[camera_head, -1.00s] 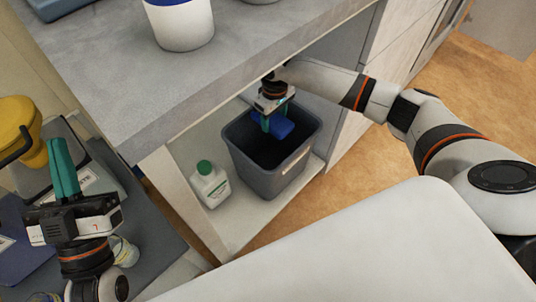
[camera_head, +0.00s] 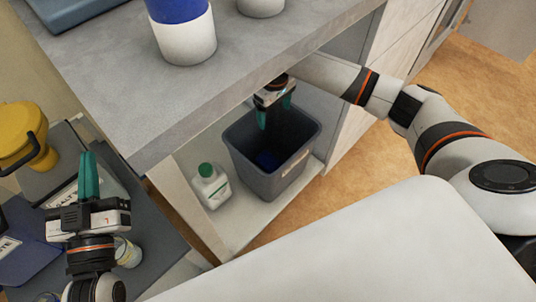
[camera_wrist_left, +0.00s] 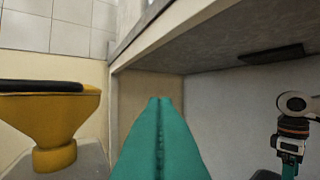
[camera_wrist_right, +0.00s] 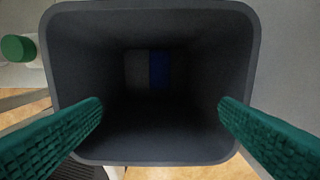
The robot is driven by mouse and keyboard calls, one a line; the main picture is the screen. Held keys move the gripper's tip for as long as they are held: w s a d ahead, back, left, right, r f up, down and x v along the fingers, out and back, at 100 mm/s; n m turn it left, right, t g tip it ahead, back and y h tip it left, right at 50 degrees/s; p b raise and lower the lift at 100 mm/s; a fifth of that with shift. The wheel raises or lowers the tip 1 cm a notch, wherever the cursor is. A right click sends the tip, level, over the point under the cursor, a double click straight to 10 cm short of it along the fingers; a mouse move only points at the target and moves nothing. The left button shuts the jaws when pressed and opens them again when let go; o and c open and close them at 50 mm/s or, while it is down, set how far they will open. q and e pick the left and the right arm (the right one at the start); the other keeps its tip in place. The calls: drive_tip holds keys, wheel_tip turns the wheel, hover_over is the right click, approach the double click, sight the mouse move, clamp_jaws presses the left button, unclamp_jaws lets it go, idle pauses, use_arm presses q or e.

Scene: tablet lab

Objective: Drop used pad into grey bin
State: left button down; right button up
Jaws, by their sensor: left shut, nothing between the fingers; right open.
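The grey bin (camera_head: 262,180) stands on the low shelf under the counter in the head view. The used pad (camera_head: 268,160), blue, lies inside it near the bottom; in the right wrist view the pad (camera_wrist_right: 159,68) shows blue and grey deep in the bin. My right gripper (camera_head: 275,112) is open and empty above the bin's mouth, and its spread fingers (camera_wrist_right: 160,112) straddle the opening in the right wrist view. My left gripper (camera_head: 88,160) is shut and empty, pointing up at the left, away from the bin. Its closed fingertips (camera_wrist_left: 160,100) show in the left wrist view.
A white bottle with a green cap (camera_head: 211,187) stands left of the bin on the shelf. The counter edge (camera_head: 250,75) overhangs the bin. A blue and white container (camera_head: 186,38) stands on the counter. A yellow object (camera_head: 22,135) is at far left.

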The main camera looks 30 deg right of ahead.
use_arm(q)
wheel_tip(320, 180, down, 10)
drive_tip(key=s+a+g+y+p, duration=0.1)
drive_tip(key=a+g+y+p, duration=0.1)
drive_tip(key=g, duration=0.5)
drive_tip(key=shift+s, duration=0.4)
use_arm(e)
wheel_tip(320, 180, up, 8)
drive_tip(key=shift+f, duration=0.2)
